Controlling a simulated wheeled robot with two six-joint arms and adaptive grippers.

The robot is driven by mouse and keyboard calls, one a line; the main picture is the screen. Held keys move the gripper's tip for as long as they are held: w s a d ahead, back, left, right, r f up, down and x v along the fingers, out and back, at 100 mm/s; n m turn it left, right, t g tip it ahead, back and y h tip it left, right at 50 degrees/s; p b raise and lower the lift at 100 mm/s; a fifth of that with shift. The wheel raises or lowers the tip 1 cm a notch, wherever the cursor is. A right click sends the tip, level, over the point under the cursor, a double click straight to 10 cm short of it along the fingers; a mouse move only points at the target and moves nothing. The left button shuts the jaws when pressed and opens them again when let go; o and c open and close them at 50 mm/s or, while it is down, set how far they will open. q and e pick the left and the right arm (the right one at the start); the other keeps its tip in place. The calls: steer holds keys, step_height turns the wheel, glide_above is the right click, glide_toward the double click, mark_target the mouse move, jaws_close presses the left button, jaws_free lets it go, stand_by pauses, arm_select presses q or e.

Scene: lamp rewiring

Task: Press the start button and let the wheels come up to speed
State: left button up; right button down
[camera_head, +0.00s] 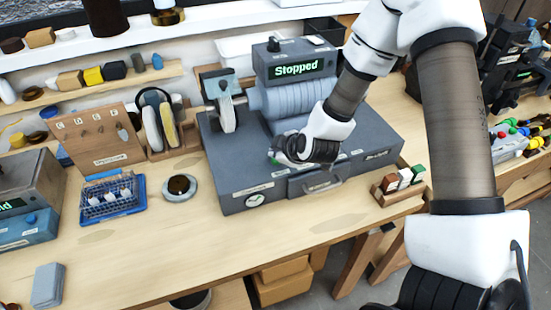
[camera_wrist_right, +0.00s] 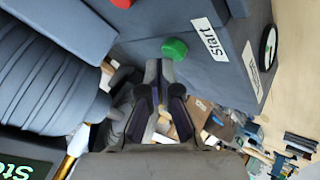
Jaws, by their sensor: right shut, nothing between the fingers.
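The grey wheel machine (camera_head: 225,165) stands on the bench, and its display (camera_head: 297,68) reads "Stopped". A pale wheel (camera_head: 226,108) shows at its left end; the right end is hidden behind my arm. In the right wrist view, the green button (camera_wrist_right: 174,48) sits on the machine's grey face beside a "Start" label (camera_wrist_right: 209,38). A red button (camera_wrist_right: 122,3) shows at the top edge. My right gripper (camera_head: 277,157) is shut and empty at the machine's front. In the wrist view its fingertips (camera_wrist_right: 158,68) are close to the green button; contact cannot be told. My left gripper is out of view.
A blue wire basket (camera_head: 112,197), a round pot (camera_head: 180,187) and a rack with wheels (camera_head: 157,125) stand left of the machine. A small block holder (camera_head: 399,186) is at its right. The bench front (camera_head: 190,240) is mostly clear.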

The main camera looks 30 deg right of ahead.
steer(key=shift+f, duration=0.5)
stand_by(0.3)
steer(key=shift+r+p, duration=0.75)
steer(key=shift+r, duration=0.2)
step_height(320, 180, up, 5)
steer(key=p, duration=0.5)
stand_by(0.3)
stand_by(0.5)
